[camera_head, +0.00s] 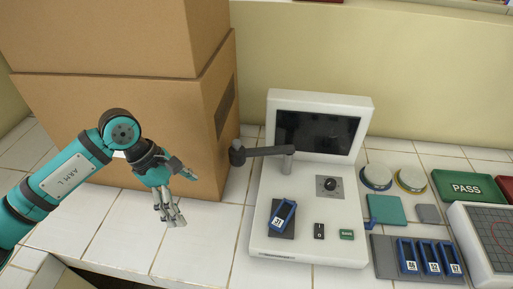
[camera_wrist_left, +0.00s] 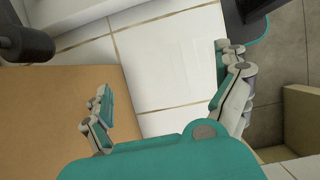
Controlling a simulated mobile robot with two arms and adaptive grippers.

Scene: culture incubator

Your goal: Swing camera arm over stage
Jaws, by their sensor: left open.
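The camera arm (camera_head: 264,151) is a dark grey bar on a short post on the white instrument (camera_head: 262,238). It points left, and its dark round head (camera_head: 237,154) hangs past the instrument's left edge. The stage (camera_head: 276,230) is a dark square pad on the instrument's front left, with a blue labelled piece (camera_head: 285,214) lying tilted on it. My left gripper (camera_head: 172,214) is open and empty, over the tiles left of the instrument and apart from the camera arm. In the left wrist view its fingers (camera_wrist_left: 165,75) are spread; a dark cylinder (camera_wrist_left: 25,42), apparently the arm's head, shows upper left.
Stacked cardboard boxes (camera_head: 140,130) stand behind my left arm. The instrument has a dark screen (camera_head: 317,132) and a knob (camera_head: 329,185). A rack with several blue pieces (camera_head: 388,258), round dishes (camera_head: 376,177) and a green PASS tray (camera_head: 466,187) lie right. Tiles left of the instrument are clear.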

